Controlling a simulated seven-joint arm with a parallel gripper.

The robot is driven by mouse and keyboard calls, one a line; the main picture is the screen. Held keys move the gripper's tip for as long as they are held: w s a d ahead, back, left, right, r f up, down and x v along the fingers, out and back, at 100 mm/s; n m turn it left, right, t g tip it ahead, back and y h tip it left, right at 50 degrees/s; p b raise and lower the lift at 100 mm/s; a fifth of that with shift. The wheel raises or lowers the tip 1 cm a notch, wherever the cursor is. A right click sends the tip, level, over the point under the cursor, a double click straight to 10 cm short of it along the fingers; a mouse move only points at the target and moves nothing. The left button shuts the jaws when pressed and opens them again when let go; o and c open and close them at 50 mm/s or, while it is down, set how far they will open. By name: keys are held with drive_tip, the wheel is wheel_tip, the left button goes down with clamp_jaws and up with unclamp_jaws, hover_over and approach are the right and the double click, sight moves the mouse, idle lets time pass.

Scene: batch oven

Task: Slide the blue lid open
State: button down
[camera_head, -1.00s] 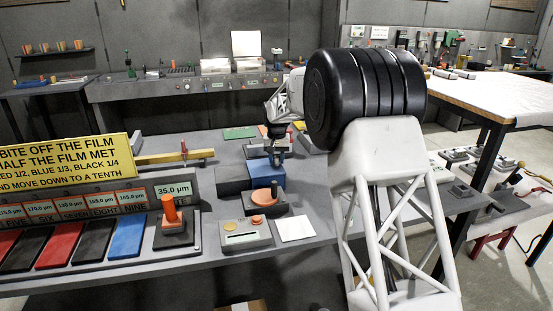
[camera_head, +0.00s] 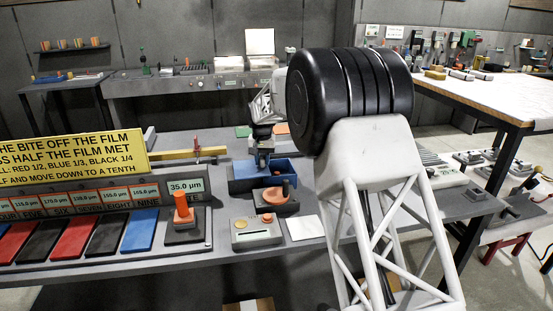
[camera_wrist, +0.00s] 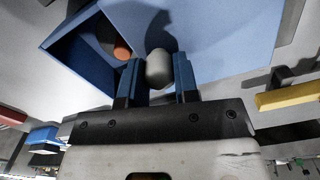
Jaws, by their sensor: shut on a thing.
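The blue lid (camera_head: 246,185) lies toward the left over the grey block beside the blue box (camera_head: 306,173). In the wrist view the lid (camera_wrist: 225,45) is the broad blue slab at right, and the box (camera_wrist: 78,75) stands partly open at left. A dark piece with an orange disc (camera_wrist: 122,50) shows in the opening, partly hidden by a finger. My gripper (camera_wrist: 158,82) is shut on the lid's rounded grey knob (camera_wrist: 159,66), with a blue finger on each side. In the head view my gripper (camera_head: 262,163) stands above the lid; the knob is hidden there.
A grey button panel (camera_head: 255,233) and a white sheet (camera_head: 305,227) lie nearer the front edge. A yellow bar (camera_head: 188,153) is behind left. An orange-handled stand (camera_head: 183,215) is at left.

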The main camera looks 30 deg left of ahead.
drive_tip(key=shift+s+a, duration=0.4)
drive_tip(key=c, duration=0.9)
unclamp_jaws()
drive_tip(key=shift+o, duration=0.2)
drive_tip(key=shift+r, duration=3.9)
drive_tip(key=shift+d, duration=0.1)
